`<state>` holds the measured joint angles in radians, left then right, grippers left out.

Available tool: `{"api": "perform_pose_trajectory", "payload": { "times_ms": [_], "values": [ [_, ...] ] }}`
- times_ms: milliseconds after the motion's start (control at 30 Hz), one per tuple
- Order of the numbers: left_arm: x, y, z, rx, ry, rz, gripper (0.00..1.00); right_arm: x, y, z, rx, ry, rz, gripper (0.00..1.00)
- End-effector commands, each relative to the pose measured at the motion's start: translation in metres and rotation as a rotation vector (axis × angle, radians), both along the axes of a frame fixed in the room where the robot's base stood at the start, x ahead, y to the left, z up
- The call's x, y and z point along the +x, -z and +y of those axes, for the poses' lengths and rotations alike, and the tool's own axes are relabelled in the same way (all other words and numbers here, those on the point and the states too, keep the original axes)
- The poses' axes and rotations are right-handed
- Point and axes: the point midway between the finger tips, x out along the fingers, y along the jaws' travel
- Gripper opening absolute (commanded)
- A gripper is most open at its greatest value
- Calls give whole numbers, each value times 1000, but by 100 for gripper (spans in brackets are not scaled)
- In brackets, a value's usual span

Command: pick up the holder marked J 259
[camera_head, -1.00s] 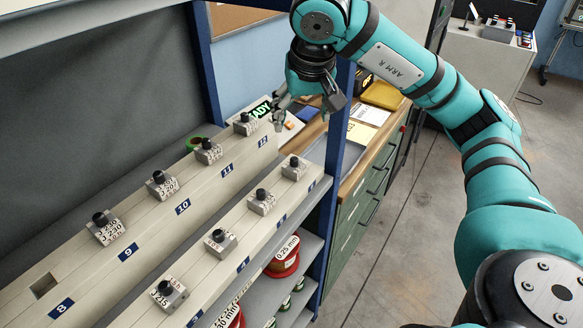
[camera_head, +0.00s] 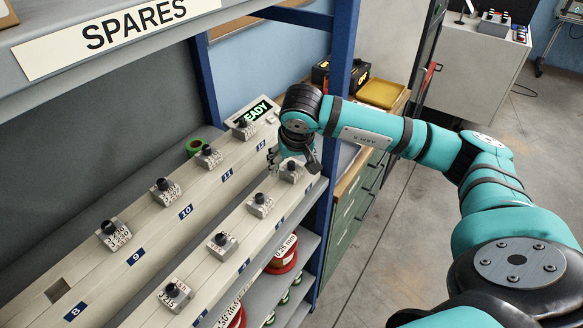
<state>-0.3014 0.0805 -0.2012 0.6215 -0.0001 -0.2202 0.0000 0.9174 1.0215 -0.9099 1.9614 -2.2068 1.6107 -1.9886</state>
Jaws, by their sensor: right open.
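Several light-grey electrode holders with black knobs stand in two rows on the cream rack (camera_head: 160,234). I cannot make out J 259 on any of them. The holder at position 9 (camera_head: 114,236) carries a mark that looks like J 230. The nearest front-row holder (camera_head: 175,295) carries one that looks like J 215. Marks on the farther ones are too small to read. My right gripper (camera_head: 290,166) is open, fingers pointing down, right at the far front-row holder (camera_head: 291,173) and partly covering it. I cannot tell whether they touch. My left gripper is not in view.
A blue post (camera_head: 340,100) stands just right of the rack's far end. The SPARES shelf (camera_head: 130,32) overhangs the left. An empty square slot (camera_head: 57,290) is at position 8. Red spools (camera_head: 283,257) sit below.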

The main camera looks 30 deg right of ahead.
Motion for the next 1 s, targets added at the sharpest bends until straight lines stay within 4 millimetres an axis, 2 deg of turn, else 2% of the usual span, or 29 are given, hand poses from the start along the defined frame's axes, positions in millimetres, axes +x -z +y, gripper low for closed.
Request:
{"api": "perform_pose_trajectory", "payload": {
  "times_ms": [100, 300, 833, 1000],
  "values": [
    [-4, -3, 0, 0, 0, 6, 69, 2, 7, -1, 1, -1, 2, 72],
    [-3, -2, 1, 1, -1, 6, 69, 3, 8, -1, 0, -1, 0, 72],
    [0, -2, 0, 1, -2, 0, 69, 3, 8, -1, 0, -1, 0, 4],
    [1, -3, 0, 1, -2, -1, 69, 3, 6, -1, 1, -1, -4, 4]
  ]
}}
